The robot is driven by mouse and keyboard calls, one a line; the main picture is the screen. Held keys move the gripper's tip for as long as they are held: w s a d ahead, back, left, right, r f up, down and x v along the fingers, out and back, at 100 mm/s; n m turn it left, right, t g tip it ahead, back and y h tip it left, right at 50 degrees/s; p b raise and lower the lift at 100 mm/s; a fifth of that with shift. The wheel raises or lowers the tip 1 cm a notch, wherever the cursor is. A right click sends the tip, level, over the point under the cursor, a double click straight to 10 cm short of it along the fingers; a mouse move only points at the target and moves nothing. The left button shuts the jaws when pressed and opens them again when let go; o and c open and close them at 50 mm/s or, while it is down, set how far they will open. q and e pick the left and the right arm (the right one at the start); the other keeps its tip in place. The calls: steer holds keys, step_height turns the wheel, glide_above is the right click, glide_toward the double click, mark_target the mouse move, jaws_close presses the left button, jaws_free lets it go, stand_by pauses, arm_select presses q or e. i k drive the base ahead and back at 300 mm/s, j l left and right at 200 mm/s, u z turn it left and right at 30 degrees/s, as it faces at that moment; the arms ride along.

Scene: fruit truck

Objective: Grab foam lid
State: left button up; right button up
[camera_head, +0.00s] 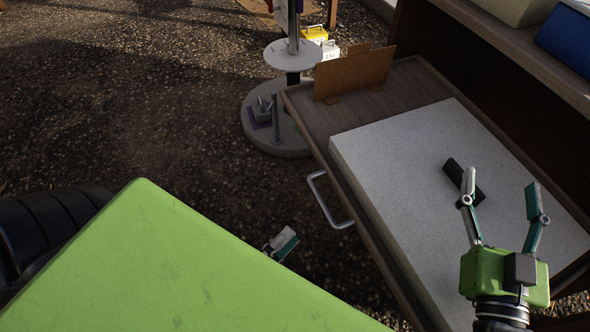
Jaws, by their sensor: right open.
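The foam lid (395,150) is a pale grey, speckled slab lying flat in the open wooden drawer (318,125). A short dark bar or slot (453,171) shows on its top, partly covered by a finger of my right gripper. My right gripper (500,188) is open and empty, with its two fingers spread over the right part of the lid. I cannot tell its exact height above the lid. Of my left gripper (282,243) only a finger end shows, left of the drawer; a large green surface hides the rest.
The drawer has a metal handle (329,205) on its left side. A brown panel (353,74) stands at its far end. A round-based stand (275,133) is on the gravel ground beyond. A shelf with a blue box (568,42) is at the upper right.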

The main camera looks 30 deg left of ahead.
mark_target(404, 171)
steer(key=k+j, duration=0.15)
steer(key=k, duration=0.35)
steer(key=k+j, duration=0.2)
steer(key=k, duration=0.3)
